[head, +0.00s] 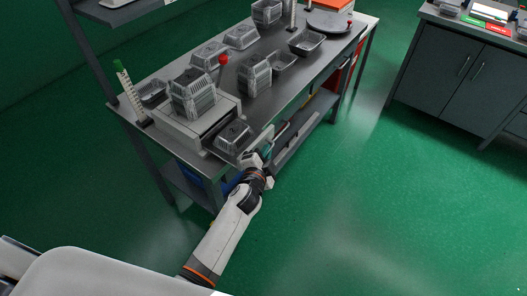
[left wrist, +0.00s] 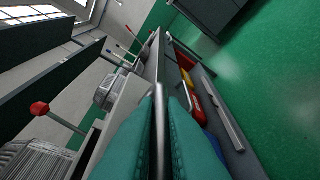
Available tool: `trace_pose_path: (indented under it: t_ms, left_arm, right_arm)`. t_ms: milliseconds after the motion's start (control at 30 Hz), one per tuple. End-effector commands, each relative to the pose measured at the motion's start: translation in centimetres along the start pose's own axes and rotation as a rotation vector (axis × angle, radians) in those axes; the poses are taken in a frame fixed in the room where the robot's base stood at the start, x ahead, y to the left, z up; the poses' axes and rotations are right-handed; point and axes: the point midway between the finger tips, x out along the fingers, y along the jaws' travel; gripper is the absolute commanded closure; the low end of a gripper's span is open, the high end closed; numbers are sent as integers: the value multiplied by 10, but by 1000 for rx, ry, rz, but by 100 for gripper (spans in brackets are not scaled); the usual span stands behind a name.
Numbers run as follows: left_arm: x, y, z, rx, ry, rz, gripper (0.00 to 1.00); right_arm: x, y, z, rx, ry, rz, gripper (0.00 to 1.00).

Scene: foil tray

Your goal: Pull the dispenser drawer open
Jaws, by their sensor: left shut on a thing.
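The dispenser (head: 176,128) is a pale box on the near left part of the workbench, with a stack of foil trays (head: 193,95) on top. Its drawer (head: 216,146) stands out from the box toward the bench's front edge, with a foil tray (head: 234,134) on it. My left gripper (head: 267,151) is at the drawer's front, over the bench edge. In the left wrist view its teal fingers (left wrist: 160,135) are shut on a grey bar handle (left wrist: 159,95). The fingers hide part of the handle. My right gripper is not in view.
More foil trays (head: 241,37) stand farther back on the bench (head: 284,92). A red-knobbed lever (head: 222,60) rises beside the dispenser. A lower shelf (head: 300,146) holds coloured bins. A grey cabinet (head: 462,75) stands at right. The green floor in front is clear.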

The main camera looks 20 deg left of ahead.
Motion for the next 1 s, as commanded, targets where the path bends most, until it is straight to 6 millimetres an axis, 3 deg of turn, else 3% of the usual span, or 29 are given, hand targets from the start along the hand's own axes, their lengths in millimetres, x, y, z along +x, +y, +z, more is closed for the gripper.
trace_pose_path:
  t_ms: [333, 567, 600, 667, 1000]
  left_arm:
    - [-3, -5, 4, -2, 4, -1, 100]
    - [-3, -5, 4, -2, 4, -1, 100]
    - [-3, -5, 4, -2, 4, -1, 89]
    - [-3, -5, 4, -2, 4, -1, 82]
    - [-7, -4, 5, 0, 2, 0, 82]
  right_arm:
    - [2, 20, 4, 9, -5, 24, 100]
    - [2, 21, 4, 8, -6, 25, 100]
    - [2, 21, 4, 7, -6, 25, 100]
    - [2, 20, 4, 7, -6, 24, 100]
    - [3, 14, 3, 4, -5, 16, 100]
